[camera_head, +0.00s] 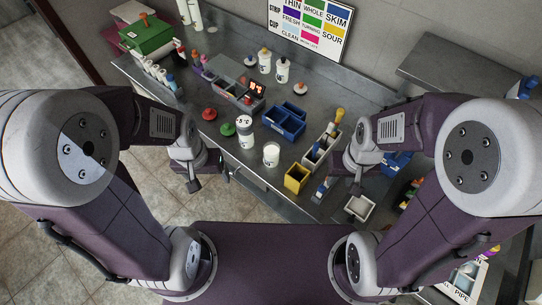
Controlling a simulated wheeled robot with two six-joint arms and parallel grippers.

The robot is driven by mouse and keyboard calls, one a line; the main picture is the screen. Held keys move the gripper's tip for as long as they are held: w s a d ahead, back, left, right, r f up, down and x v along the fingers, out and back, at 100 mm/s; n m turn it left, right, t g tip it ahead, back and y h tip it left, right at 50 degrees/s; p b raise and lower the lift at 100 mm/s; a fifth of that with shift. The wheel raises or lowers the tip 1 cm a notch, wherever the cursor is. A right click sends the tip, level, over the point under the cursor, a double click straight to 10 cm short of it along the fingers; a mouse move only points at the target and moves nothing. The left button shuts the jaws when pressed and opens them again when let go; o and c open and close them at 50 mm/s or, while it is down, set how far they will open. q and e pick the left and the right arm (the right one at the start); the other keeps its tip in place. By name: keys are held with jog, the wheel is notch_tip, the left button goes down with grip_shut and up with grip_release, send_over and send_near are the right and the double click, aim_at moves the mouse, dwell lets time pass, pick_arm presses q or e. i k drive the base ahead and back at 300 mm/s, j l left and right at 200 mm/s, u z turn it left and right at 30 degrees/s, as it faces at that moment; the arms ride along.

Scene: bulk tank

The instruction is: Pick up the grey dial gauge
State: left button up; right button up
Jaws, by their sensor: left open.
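A round pale face with a dark rim and a "°C" mark (245,120) shows at the top of a white container on the steel counter (205,145); it looks like the grey dial gauge, though it is too small to be sure. My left gripper (209,179) is open and empty, over the counter's front edge, left of and nearer than the gauge and apart from it. My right gripper (340,190) is right of the yellow box, beside the counter's front; its fingers are small and partly hidden, so its opening is unclear.
A white cup (271,155), a blue bin (284,124), a yellow box (296,179) and a grey caddy (322,150) stand right of the gauge. Green (227,130) and red (209,114) knobs lie left.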

aim_at(245, 123)
jog(key=i+u, duration=0.1)
jog(key=u, duration=1.15)
jog(key=i+l+u, duration=0.15)
jog(key=i+l+z, duration=0.1)
jog(key=z, duration=0.35)
jog(key=l+z, duration=0.1)
jog(key=z, duration=0.3)
jog(key=i, duration=0.05)
